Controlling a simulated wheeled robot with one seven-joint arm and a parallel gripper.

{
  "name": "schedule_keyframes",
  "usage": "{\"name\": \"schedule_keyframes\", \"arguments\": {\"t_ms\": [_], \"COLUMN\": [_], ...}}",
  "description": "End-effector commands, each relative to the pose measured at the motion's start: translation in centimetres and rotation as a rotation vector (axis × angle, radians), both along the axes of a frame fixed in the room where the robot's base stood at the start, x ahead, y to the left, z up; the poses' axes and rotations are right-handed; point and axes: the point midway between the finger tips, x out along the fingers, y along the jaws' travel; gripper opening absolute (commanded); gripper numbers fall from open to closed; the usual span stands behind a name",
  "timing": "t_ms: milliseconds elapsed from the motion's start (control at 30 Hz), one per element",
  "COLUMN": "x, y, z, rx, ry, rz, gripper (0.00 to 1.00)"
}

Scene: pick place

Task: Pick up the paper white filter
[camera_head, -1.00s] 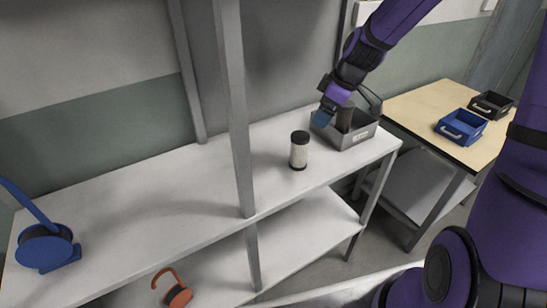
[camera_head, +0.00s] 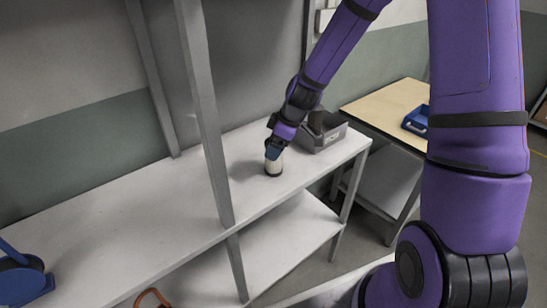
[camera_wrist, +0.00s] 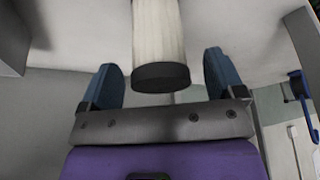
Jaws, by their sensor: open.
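The paper white filter (camera_head: 273,168) stands upright on the white shelf (camera_head: 150,190), a pale cylinder with dark end caps. In the head view my gripper (camera_head: 274,150) is at its top and hides the upper part. In the wrist view the filter (camera_wrist: 160,40) shows its pale pleated side and dark cap, in line with the gap between the two blue fingers. My gripper (camera_wrist: 164,78) is open, with a finger on each side of the filter and visible gaps between.
A grey bin (camera_head: 322,136) stands on the shelf just right of the filter. A grey upright post (camera_head: 203,110) rises at the shelf's front edge to the left. A wooden-topped table (camera_head: 385,105) with a blue bin (camera_head: 416,120) is at the right.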

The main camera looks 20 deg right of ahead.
Motion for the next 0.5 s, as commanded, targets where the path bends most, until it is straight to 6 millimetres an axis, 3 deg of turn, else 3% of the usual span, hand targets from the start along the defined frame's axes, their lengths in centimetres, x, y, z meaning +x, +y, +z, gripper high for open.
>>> {"name": "schedule_keyframes", "arguments": {"t_ms": [200, 467, 500], "x": [0.4, 0.5, 0.5], "y": [0.6, 0.6, 0.6], "z": [-1.8, -1.9, -1.9], "rx": [0.001, 0.0, 0.0], "ry": [0.001, 0.0, 0.0], "rz": [0.002, 0.0, 0.0], "gripper": [0.88, 0.88, 0.79]}}
